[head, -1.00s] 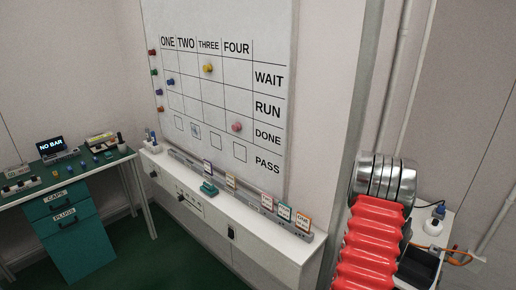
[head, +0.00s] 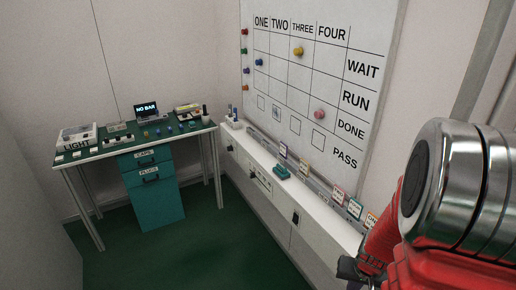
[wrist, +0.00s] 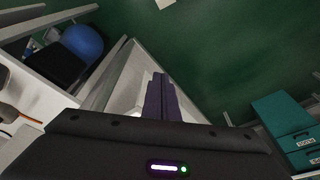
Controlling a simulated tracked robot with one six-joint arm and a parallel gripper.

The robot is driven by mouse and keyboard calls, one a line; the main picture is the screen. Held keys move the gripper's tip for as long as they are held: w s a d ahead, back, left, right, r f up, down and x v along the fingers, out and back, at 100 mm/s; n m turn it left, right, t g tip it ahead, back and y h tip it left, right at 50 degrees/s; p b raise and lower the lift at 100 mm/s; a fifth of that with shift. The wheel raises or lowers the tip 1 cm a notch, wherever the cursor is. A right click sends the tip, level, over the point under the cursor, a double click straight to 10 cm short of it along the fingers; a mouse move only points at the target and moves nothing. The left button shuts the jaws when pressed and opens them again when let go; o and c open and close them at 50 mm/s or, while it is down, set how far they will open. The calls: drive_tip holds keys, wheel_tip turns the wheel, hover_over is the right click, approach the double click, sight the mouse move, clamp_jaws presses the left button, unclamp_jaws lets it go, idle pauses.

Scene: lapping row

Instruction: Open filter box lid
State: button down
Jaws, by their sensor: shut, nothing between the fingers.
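I cannot make out anything that is clearly the filter box or its lid in either view. A low white cabinet (head: 262,193) with dark fittings on its front runs along the wall below the whiteboard. My gripper (wrist: 158,92) shows in the wrist view as dark fingers pressed together, with nothing between them. The fingers point past a pale edge toward the green floor. In the head view, part of my red and silver arm fills the lower right, and the fingers cannot be made out.
A green-topped desk (head: 110,149) with teal drawers (head: 152,190) stands at the left, with small items on it. A whiteboard (head: 318,75) hangs above the cabinet. Cards and a teal block (head: 281,171) sit on the cabinet top. The green floor (head: 205,245) is clear. The wrist view shows a blue ball (wrist: 82,41).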

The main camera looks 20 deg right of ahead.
drive_tip(key=s+a+r+n+t+y, duration=0.1)
drive_tip(key=a+r+n, duration=0.5)
drive_tip(key=a+r, duration=1.8)
wheel_tip(320, 180, up, 3)
drive_tip(key=shift+s+a+f+n+t, duration=0.1)
drive_tip(key=shift+s+a+n+t, duration=0.25)
drive_tip(key=shift+s+t, duration=0.6)
drive_tip(key=c, duration=2.5)
unclamp_jaws()
drive_tip(key=shift+w+d+t, duration=0.1)
drive_tip(key=shift+w+t, duration=0.15)
drive_tip(key=shift+w, duration=0.05)
drive_tip(key=shift+c, duration=0.2)
